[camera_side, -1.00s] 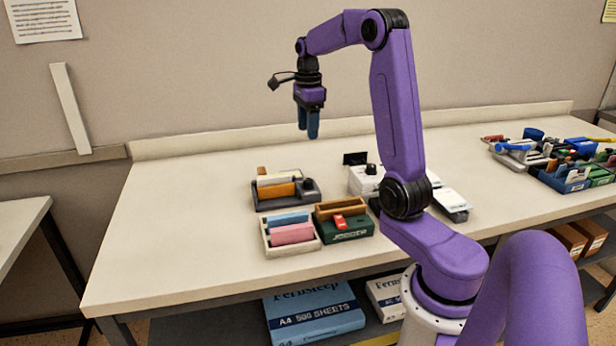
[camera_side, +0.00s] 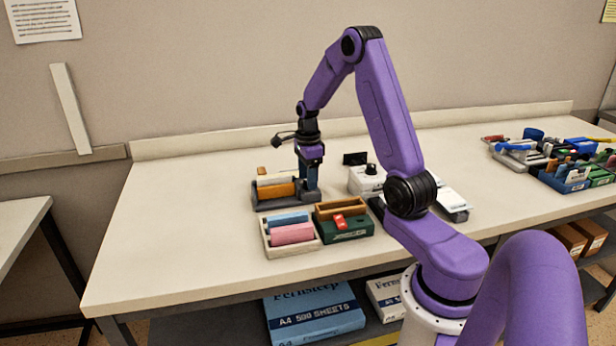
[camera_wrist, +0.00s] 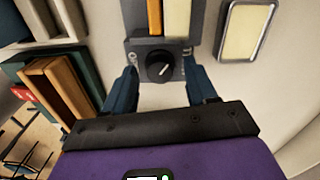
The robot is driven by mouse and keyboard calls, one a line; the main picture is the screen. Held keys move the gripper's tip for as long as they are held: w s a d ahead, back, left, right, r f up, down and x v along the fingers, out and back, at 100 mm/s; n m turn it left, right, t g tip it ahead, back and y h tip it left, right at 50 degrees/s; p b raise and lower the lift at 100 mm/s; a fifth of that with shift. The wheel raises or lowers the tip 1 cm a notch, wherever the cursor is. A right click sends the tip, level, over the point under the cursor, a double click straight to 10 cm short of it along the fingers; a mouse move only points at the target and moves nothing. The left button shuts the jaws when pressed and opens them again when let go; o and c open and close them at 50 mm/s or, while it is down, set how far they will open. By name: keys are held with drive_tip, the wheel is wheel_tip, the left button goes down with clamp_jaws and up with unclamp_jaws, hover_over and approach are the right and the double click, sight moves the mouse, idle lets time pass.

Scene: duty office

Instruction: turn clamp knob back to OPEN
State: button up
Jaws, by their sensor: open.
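The clamp is a dark grey block (camera_side: 270,205) on the table, with an orange slab and a cream slab standing in it. In the wrist view its body (camera_wrist: 131,50) carries a round black knob (camera_wrist: 160,67) with a white pointer line aimed up and to the right. Small lettering beside the knob is too blurred to read. My gripper (camera_side: 309,185) points down over the clamp's right end and hides the knob in the side view. In the wrist view my gripper (camera_wrist: 161,85) is open, with one blue finger on each side of the knob. Contact cannot be told.
A green box (camera_side: 345,229) with a wooden piece and a red item stands in front, next to a cream tray (camera_side: 272,250) holding blue and pink blocks. A white device (camera_side: 364,182) with a black knob stands to the right. The table's left side is clear.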

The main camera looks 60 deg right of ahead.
drive_tip(key=shift+f, duration=0.2)
clamp_jaws()
drive_tip(key=c, duration=1.1)
unclamp_jaws()
drive_tip(key=shift+n, duration=2.4)
drive_tip(key=shift+o, duration=0.2)
drive_tip(key=o, duration=1.1)
drive_tip(key=shift+c, duration=0.2)
